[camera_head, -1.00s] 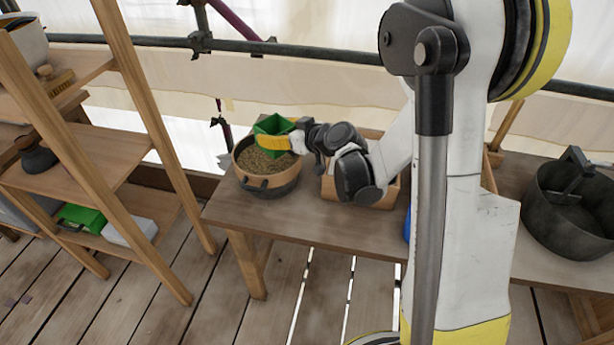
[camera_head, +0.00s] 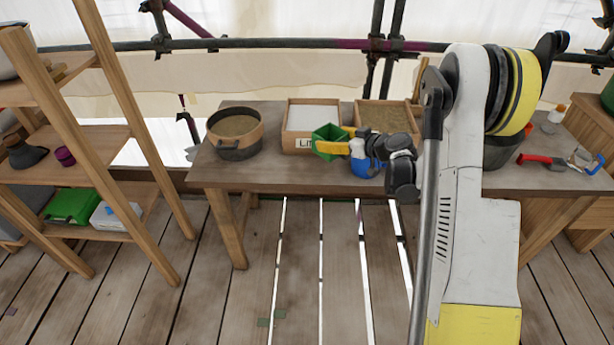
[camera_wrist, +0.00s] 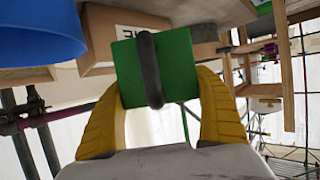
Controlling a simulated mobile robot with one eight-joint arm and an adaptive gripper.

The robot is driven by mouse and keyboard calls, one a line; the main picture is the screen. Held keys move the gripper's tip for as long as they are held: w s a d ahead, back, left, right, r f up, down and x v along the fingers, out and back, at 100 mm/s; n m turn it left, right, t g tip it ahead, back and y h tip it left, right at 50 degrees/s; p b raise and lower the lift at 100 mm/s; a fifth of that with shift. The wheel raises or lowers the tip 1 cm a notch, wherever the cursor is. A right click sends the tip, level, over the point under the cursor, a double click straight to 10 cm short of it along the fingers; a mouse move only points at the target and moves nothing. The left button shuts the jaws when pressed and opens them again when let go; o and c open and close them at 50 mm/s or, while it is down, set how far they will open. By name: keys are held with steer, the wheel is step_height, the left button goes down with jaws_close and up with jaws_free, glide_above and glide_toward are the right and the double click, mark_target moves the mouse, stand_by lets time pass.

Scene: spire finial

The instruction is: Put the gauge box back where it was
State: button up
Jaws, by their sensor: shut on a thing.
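In the head view the box is held before the labelled wooden bin (camera_head: 297,145) with white contents, apart from the round sieve-like tub. Whether anything is inside the box cannot be told.
On the bench stand the round tub (camera_head: 236,148) of sandy grains, a second wooden bin (camera_head: 385,102) of brown material and a blue bucket (camera_head: 364,166) partly behind my gripper. A shelf rack (camera_head: 115,180) stands left. The bench's front left (camera_head: 225,177) is clear.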

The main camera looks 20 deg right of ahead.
steer(key=w+a+f+b, duration=0.1)
steer(key=a+f, duration=0.1)
steer(key=a, duration=0.1)
steer(key=w+a+f+b, duration=0.2)
steer(key=a, duration=0.1)
steer(key=w+a+f+b, duration=0.1)
steer(key=w+a+f, duration=0.1)
steer(key=a+f, duration=0.1)
steer(key=shift+a, duration=0.6)
step_height(320, 180, down, 4)
steer(key=b, duration=0.2)
steer(key=shift+b, duration=0.3)
steer(key=o, duration=1.3)
steer(key=shift+f, duration=0.1)
steer(key=shift+o, duration=0.2)
